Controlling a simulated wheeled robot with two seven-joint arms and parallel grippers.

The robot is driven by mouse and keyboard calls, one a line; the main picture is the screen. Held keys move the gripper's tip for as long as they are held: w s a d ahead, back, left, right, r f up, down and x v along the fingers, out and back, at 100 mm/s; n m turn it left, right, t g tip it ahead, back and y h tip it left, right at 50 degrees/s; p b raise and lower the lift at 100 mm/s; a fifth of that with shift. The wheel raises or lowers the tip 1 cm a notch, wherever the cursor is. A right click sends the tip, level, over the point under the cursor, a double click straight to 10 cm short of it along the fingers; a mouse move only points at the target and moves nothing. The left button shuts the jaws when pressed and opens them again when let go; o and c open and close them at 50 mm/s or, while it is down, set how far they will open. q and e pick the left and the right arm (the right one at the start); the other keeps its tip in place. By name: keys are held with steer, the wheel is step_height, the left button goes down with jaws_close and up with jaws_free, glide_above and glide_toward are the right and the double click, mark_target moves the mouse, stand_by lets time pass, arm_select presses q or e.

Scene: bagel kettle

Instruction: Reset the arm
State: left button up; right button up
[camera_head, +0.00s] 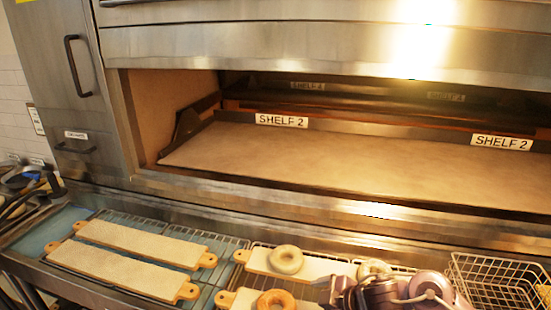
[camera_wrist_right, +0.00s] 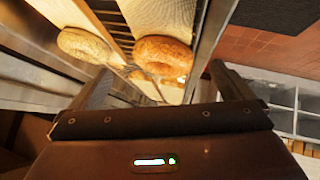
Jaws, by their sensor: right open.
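My right arm (camera_head: 395,291) shows at the bottom right of the head view, over the counter; its fingertips are not clear there. In the right wrist view, my right gripper (camera_wrist_right: 160,84) has its two fingers wide apart with nothing held between them. A browned bagel (camera_wrist_right: 163,55) and a paler bagel (camera_wrist_right: 85,45) lie beyond the fingers, apart from them. In the head view, a pale bagel (camera_head: 287,260), another bagel (camera_head: 374,268) partly hidden by my arm, and a browned bagel (camera_head: 276,299) lie on boards. My left gripper is not in view.
An open oven with a wide, empty shelf (camera_head: 300,158) labelled "SHELF 2" stands behind the counter. Two long empty boards (camera_head: 145,242) (camera_head: 122,272) lie on a wire rack at left. A wire basket (camera_head: 495,281) is right of my arm. Pans (camera_head: 22,178) sit far left.

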steer(key=s+a+m+t, duration=0.2)
steer(key=a+m+t, duration=0.1)
steer(key=a, duration=0.1)
steer(key=s+d+f+m+g+h, duration=0.2)
steer(key=s+d+m+g+h, duration=0.4)
steer(key=s+d+m, duration=0.85)
steer(key=s+f+n+b, duration=0.1)
steer(key=s+f+n, duration=0.15)
steer(key=f, duration=1.45)
steer(key=s+f+n+b, duration=0.1)
steer(key=s+f+n, duration=0.15)
steer(key=f, duration=1.55)
steer(key=s+d+f+g+h, duration=0.1)
steer(key=s+d+f, duration=0.1)
steer(key=s+f, duration=1.4)
steer(key=s, duration=0.3)
steer(key=shift+d+f+m+b, duration=0.25)
steer(key=shift+m+b, duration=0.1)
steer(key=shift+b, duration=0.05)
steer(key=shift+s, duration=0.1)
